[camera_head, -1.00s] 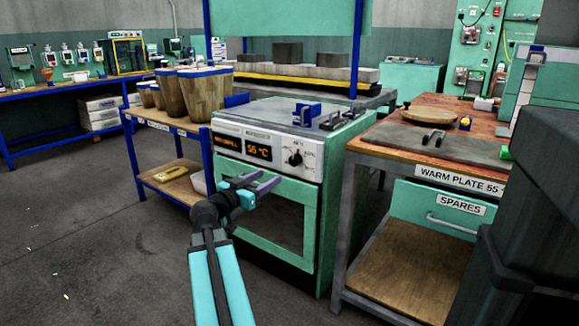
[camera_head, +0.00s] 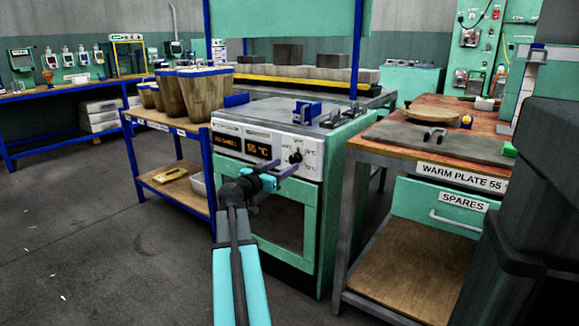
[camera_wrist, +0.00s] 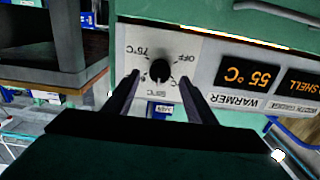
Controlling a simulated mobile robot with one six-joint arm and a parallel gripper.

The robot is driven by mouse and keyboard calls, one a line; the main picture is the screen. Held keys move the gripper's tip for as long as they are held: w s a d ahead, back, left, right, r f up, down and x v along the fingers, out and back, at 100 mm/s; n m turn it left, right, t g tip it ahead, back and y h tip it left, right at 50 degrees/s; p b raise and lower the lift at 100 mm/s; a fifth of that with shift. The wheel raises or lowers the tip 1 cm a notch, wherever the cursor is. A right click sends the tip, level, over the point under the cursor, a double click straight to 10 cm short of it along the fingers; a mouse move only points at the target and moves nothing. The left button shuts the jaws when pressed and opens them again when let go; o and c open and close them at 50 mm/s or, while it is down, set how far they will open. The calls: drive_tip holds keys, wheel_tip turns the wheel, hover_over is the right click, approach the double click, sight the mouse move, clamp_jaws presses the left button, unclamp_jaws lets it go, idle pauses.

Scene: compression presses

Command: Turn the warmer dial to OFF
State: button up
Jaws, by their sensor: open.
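The warmer dial (camera_head: 296,157) is a black knob on the white front panel of the green warmer (camera_head: 253,218). In the wrist view, which shows the panel upside down, the dial (camera_wrist: 160,70) has OFF and 75 °C marks around it. Its pale pointer mark appears to face the 55 °C label, away from OFF. The display (camera_wrist: 245,77) reads 55 °C. My gripper (camera_head: 285,174) is open in front of the panel, just below the dial in the head view. In the wrist view the dial shows between my fingertips (camera_wrist: 158,80); contact cannot be told.
The oven-like door with its window lies below the panel. A blue-framed shelf with wooden pots (camera_head: 205,95) stands left. A workbench with a warm plate (camera_head: 410,139) stands close on the right. Blue and grey fixtures (camera_head: 308,114) sit on the warmer's top.

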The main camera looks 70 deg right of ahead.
sight(293, 161)
drive_tip(key=shift+b+x, duration=0.4)
drive_tip(key=shift+x, duration=1.55)
drive_tip(key=c, duration=1)
drive_tip(key=shift+c, duration=0.2)
